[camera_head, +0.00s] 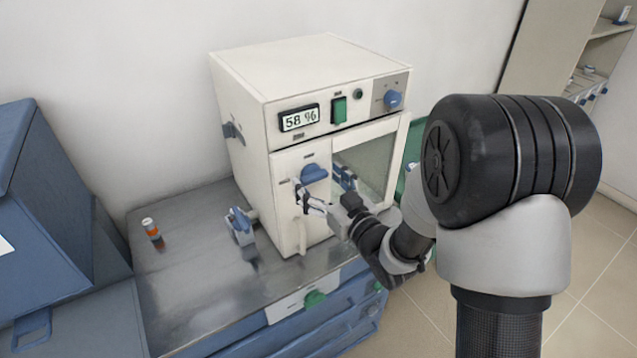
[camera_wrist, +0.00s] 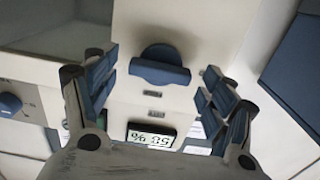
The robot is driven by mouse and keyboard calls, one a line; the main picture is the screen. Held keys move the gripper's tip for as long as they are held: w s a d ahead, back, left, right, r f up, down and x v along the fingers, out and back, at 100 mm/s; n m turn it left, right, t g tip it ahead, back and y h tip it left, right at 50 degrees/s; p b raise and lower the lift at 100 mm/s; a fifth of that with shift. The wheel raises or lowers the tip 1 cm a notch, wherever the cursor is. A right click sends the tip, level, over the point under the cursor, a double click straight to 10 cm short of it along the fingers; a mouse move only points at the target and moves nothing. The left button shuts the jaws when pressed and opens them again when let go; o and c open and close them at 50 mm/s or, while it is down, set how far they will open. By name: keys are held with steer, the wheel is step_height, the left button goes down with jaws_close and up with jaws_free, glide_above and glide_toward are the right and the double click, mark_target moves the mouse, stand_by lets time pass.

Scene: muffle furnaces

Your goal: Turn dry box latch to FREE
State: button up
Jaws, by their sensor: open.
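The dry box (camera_head: 240,130) is a cream cabinet with a glass-windowed door, standing on a metal-topped bench. Its blue latch knob (camera_head: 314,173) is on the left part of the front, below the display. The knob shows larger in the wrist view (camera_wrist: 160,70), where its grip bar lies about level. Small labels near it are unreadable. My gripper (camera_head: 327,191) is open and empty in front of the door, just below and right of the knob in the head view. In the wrist view my gripper (camera_wrist: 158,82) has its blue-padded fingers on either side of the knob, apart from it.
The display (camera_head: 299,118) reads 58 %. A green switch (camera_head: 340,110) and blue dial (camera_head: 394,99) are beside it. A blue-and-white fixture (camera_head: 241,225) stands left of the box. A small orange-labelled bottle (camera_head: 151,229) stands on the bench (camera_head: 195,275). A blue cabinet (camera_head: 50,200) is at left.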

steer(key=shift+w+a, duration=0.15)
steer(key=shift+w, duration=0.05)
steer(key=shift+c, duration=0.4)
steer(key=c, duration=1)
